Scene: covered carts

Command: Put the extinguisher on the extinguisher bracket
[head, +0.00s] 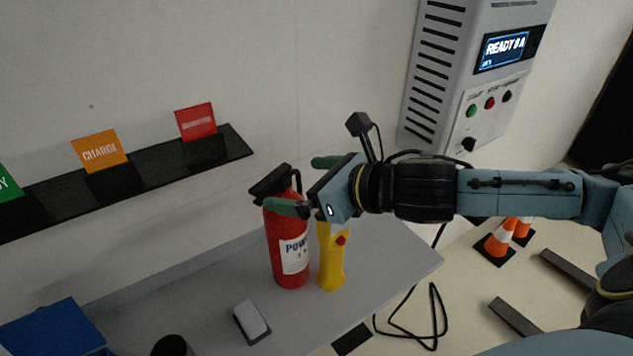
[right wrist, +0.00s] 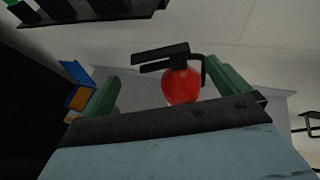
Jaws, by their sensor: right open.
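The red extinguisher (head: 284,248) stands upright on the grey table, with a black handle on top and a white label. My right gripper (head: 290,184) reaches in from the right at the height of its top. Its green fingers are open, one in front of the extinguisher's upper part and one farther back. In the right wrist view, the extinguisher's red top (right wrist: 182,86) and black handle show between and beyond the open fingers (right wrist: 160,72). I cannot tell whether they touch it. I cannot make out an extinguisher bracket. My left gripper is out of view.
A yellow handheld device (head: 331,265) stands close to the extinguisher's right. A grey-white block (head: 252,320), a dark cup (head: 172,346) and a blue bin (head: 50,329) are on the table (head: 213,282). A black wall shelf (head: 140,177) holds coloured cards. A wall unit (head: 437,75) hangs upper right.

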